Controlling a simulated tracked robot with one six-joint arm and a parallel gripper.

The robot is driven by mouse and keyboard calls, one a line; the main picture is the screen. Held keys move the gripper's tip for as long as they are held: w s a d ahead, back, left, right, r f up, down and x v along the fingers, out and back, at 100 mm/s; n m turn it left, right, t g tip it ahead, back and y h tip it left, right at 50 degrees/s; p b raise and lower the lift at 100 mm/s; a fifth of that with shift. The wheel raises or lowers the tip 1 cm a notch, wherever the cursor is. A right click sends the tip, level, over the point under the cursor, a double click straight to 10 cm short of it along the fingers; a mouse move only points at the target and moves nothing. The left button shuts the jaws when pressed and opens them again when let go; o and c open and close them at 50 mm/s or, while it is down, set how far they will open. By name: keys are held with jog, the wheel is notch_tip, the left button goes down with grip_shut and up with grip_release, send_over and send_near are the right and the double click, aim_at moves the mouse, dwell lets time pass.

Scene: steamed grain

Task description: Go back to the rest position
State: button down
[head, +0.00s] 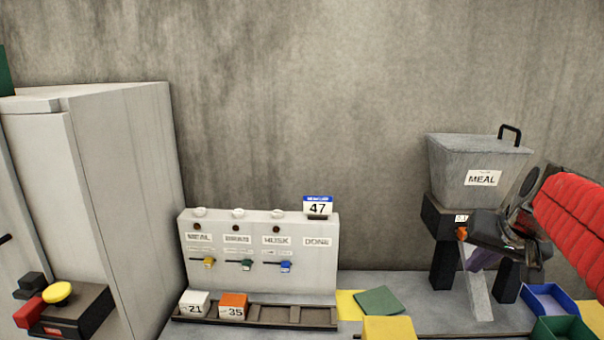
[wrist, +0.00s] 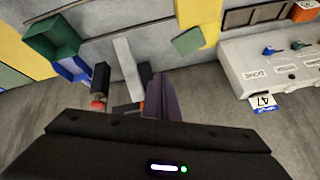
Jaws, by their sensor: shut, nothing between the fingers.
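My gripper (head: 476,266) is at the right in the head view, at the end of my red-sleeved arm. Its purplish fingers point down in front of the MEAL hopper's stand, close to the pale chute (head: 478,290); I cannot tell whether they touch it. In the wrist view the fingers (wrist: 158,80) are together and empty, beside the chute (wrist: 127,65). The grey MEAL hopper (head: 478,158) stands behind my gripper, and my wrist hides part of its black stand (head: 443,262). An orange knob (head: 461,233) shows on the stand.
A panel (head: 258,255) labelled MEAL, HUSK and DONE bears a 47 sign (head: 318,208). White block 21 (head: 195,304) and orange block 35 (head: 233,306) sit in its tray (head: 305,316). Blue (head: 548,299) and green (head: 563,327) bins lie at right. A grey cabinet (head: 125,190) stands left.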

jog(key=s+a+f+n, duration=0.1)
jog(key=s+a+f, duration=0.2)
jog(key=s+a, duration=0.3)
jog(key=s+a+f+n, duration=0.2)
jog(key=s+a+f, duration=0.1)
jog(key=s+a, duration=0.4)
jog(key=s+a+f+n+g, duration=0.1)
jog(key=s+a+f+n, duration=0.1)
jog(key=s+a+f, duration=0.2)
jog(key=shift+s+a+y, duration=0.3)
jog(key=shift+s+a, duration=0.9)
jog(key=shift+s, duration=0.1)
